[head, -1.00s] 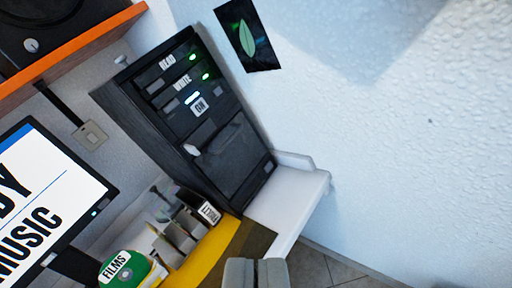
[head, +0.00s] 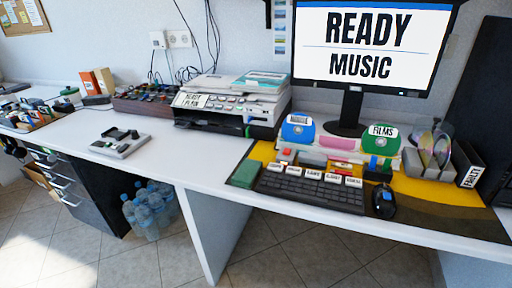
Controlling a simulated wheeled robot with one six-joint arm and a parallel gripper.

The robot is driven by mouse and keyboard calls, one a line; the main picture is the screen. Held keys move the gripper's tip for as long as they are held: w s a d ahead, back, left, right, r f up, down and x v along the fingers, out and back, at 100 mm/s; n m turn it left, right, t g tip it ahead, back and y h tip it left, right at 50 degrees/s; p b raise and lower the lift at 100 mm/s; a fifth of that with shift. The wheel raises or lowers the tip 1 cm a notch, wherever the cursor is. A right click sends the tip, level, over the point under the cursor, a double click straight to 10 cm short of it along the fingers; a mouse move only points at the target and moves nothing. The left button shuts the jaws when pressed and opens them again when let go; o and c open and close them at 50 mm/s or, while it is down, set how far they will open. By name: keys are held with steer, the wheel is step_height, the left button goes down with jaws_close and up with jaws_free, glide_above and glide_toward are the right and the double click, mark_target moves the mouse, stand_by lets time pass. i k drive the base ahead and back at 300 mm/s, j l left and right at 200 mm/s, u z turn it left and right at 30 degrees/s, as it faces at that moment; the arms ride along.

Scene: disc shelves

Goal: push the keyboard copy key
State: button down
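The black keyboard (head: 310,190) lies on a yellow and dark mat near the desk's front edge. Several white labels (head: 313,173) stand in a row along its back edge. Their lettering is too small to read surely, so I cannot tell which one marks the copy key. The monitor (head: 372,45) behind it reads READY and MUSIC. My gripper is not in view.
A black mouse (head: 384,202) lies right of the keyboard and a green box (head: 246,173) left of it. Disc holders, including a green FILMS one (head: 381,141), stand behind. A printer (head: 232,100) is further left. Floor is free before the desk.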

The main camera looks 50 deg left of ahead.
mark_target(274, 167)
steer(key=k+j+u, duration=0.25)
steer(key=k, duration=0.15)
steer(key=k+j+u, duration=0.3)
steer(key=k, duration=0.15)
steer(key=l, duration=0.1)
